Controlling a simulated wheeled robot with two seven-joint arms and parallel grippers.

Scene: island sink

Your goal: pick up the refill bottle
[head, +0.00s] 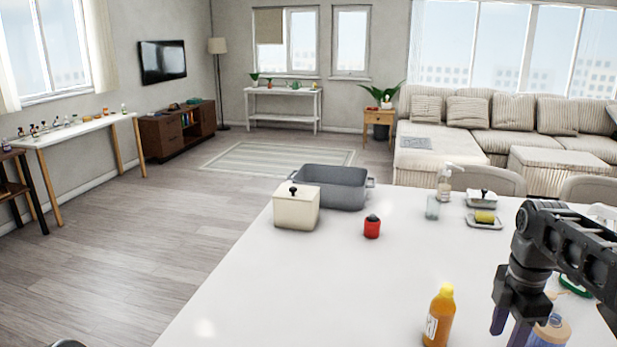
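An orange bottle with a yellow cap and a pale label (439,318), which I take for the refill bottle, stands upright on the white island top near the front edge of the picture. My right gripper (508,331) points down to the right of the bottle, apart from it. Its two dark fingers are spread with a gap, and nothing shows between them. The fingertips reach close to the bottom edge of the view. My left gripper is not in view.
A jar with a wooden lid (551,331) stands just right of my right gripper. Farther back are a red container (372,227), a white canister (297,208), a grey basin (335,190), a pump bottle (444,186), a glass (432,208) and a sponge dish (484,224). The left-middle counter (320,290) is clear.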

